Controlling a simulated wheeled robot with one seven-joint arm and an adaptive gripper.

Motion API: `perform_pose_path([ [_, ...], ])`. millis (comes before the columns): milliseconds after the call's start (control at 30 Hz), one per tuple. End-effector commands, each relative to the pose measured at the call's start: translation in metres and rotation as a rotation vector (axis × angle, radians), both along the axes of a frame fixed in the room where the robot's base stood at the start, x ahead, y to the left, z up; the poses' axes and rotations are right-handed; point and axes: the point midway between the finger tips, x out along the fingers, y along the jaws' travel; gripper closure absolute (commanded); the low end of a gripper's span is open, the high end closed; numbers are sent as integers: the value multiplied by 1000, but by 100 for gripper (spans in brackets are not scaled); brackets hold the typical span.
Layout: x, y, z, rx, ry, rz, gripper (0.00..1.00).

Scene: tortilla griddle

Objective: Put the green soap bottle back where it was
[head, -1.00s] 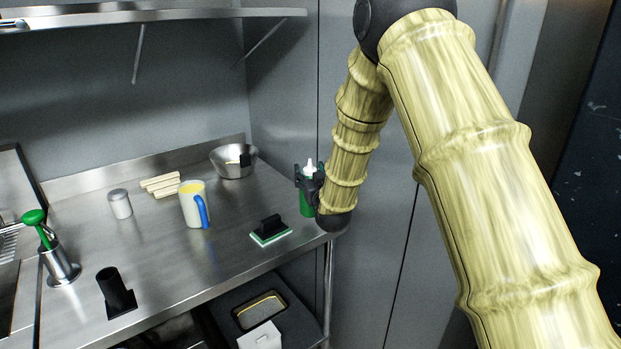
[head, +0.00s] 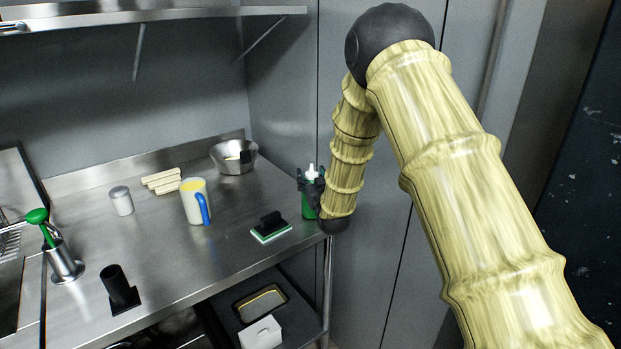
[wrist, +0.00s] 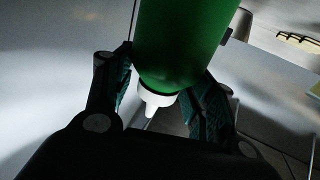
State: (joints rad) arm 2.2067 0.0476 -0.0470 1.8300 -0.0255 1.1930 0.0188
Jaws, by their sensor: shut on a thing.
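The green soap bottle (head: 308,207) with a white nozzle stands about upright at the right end of the steel counter. My gripper (head: 312,186) is shut around its upper body, just below the nozzle. In the wrist view the green bottle (wrist: 188,38) sits between the two dark fingers of my gripper (wrist: 168,72), its white nozzle pointing toward the palm. I cannot tell whether the bottle's base touches the counter. My fingers and forearm cover part of its right side in the head view.
The counter's right edge is close to the bottle.

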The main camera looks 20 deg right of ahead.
Motion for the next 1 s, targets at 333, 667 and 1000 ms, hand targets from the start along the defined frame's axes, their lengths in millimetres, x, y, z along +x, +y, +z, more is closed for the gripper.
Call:
perform_pose_path([
  [333, 0, 0, -2, 0, 0, 0, 23],
  [667, 0, 0, 1, 0, 0, 0, 23],
  [1000, -50, 2, -2, 1, 1, 0, 23],
])
